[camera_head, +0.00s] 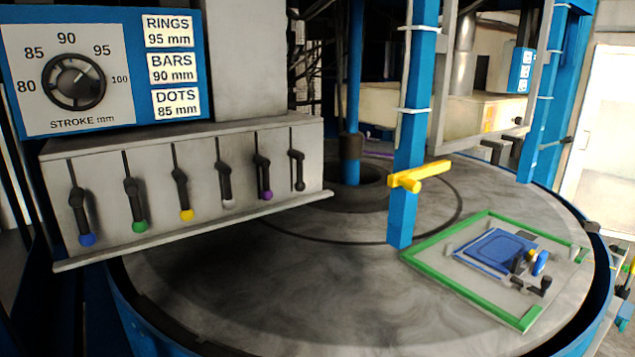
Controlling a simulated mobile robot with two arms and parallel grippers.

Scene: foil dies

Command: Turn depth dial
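The dial (74,82) is a round black knob on a white plate at the upper left, labelled "STROKE mm". Its scale reads 80, 85, 90, 95 and 100. A small light mark on the knob seems to point to the upper right, around 95, but it is too small to read surely. A sign panel (172,65) beside it reads RINGS 95 mm, BARS 90 mm, DOTS 85 mm. Neither of my grippers shows in this view, and nothing touches the dial.
Below the dial, a grey box (200,160) carries several black levers with coloured knobs. A round grey table (330,270) bears a green-framed plate (433,287) with a blue die (495,250). A blue post (406,150) with a yellow handle (420,178) stands mid-view.

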